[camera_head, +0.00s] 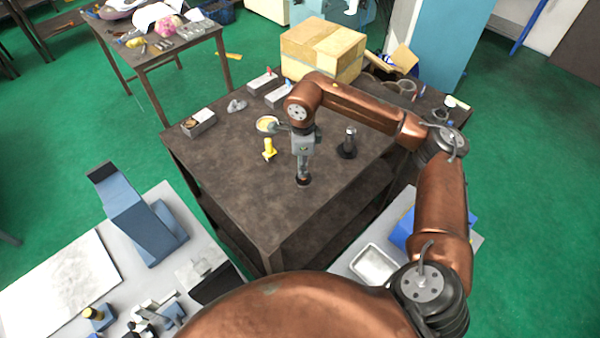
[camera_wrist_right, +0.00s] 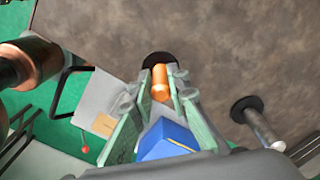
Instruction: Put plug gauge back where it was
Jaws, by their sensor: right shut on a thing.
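My right gripper (camera_head: 303,172) points down over the dark brown table. It is shut on a copper-coloured cylinder (camera_wrist_right: 160,84), which looks to be the plug gauge; in the right wrist view the cylinder lies between the two fingers (camera_wrist_right: 166,82). A round black base (camera_wrist_right: 158,58) shows at the end of the cylinder, at the table top; it also shows in the head view (camera_head: 303,180). Whether the cylinder stands fully in this base cannot be told. Beside it stands a metal post on a black base (camera_head: 348,144). My left gripper is not in view.
A yellow piece (camera_head: 269,149) stands close left of the gripper, with a round dish (camera_head: 267,124) behind it. Cardboard boxes (camera_head: 322,50) stand at the back of the dark table (camera_head: 240,195). Its front left part is clear. A metal tray (camera_head: 376,264) lies nearer me.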

